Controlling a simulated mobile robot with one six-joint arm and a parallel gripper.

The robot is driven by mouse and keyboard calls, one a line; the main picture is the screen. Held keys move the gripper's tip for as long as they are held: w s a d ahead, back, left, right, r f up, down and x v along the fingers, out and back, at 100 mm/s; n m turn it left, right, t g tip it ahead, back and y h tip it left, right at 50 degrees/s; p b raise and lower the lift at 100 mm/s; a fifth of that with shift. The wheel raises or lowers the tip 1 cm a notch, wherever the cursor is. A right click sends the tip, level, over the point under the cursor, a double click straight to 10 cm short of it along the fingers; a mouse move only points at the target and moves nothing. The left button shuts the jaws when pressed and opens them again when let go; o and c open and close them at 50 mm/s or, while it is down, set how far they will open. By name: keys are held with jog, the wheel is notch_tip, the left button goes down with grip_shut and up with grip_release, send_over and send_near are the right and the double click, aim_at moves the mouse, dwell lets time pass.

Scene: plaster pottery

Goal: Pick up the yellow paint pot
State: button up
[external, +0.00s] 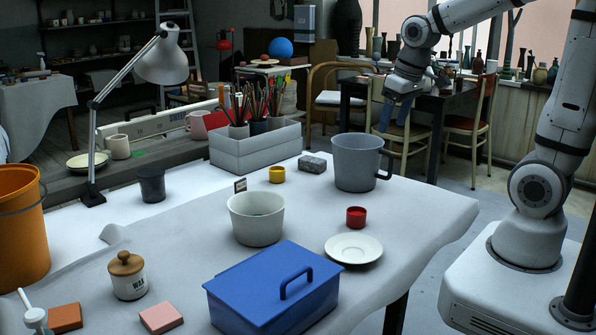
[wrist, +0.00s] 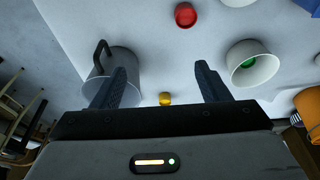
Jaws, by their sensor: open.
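The small yellow paint pot (external: 277,175) stands upright on the white-covered table, between the grey box of brushes and the grey stone block. In the wrist view the yellow pot (wrist: 165,99) shows low between the two fingers, just above the edge of the gripper body. My gripper (external: 394,122) is open and empty, pointing down above and to the right of the large grey mug in the external view. In the wrist view my gripper (wrist: 160,72) has its fingers wide apart, and the left finger covers part of the mug.
The grey mug (external: 355,165) stands right of the yellow pot, with the stone block (external: 312,164) between them. A white bowl (external: 256,219), a red pot (external: 356,217), a saucer (external: 353,249) and a blue toolbox (external: 262,290) stand nearer. The brush box (external: 256,149) is behind left.

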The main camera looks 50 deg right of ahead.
jog(key=w+f, duration=0.2)
jog(key=w, duration=1.1)
jog(key=t, duration=0.1)
send_near(277, 170)
jog(key=a+f, duration=0.1)
jog(key=shift+n, duration=0.5)
jog(key=shift+s+a+p+x, duration=0.15)
jog(key=shift+p+x, duration=0.35)
jog(key=shift+x, duration=1.45)
jog(key=shift+s+a+p+x, duration=0.1)
jog(key=shift+s+p+x, duration=0.25)
jog(key=shift+x, duration=1.65)
jog(key=shift+w+f+t, duration=0.1)
jog(key=shift+f+t, duration=0.05)
jog(key=shift+t, duration=0.15)
jog(key=shift+c, duration=0.2)
jog(key=c, duration=1)
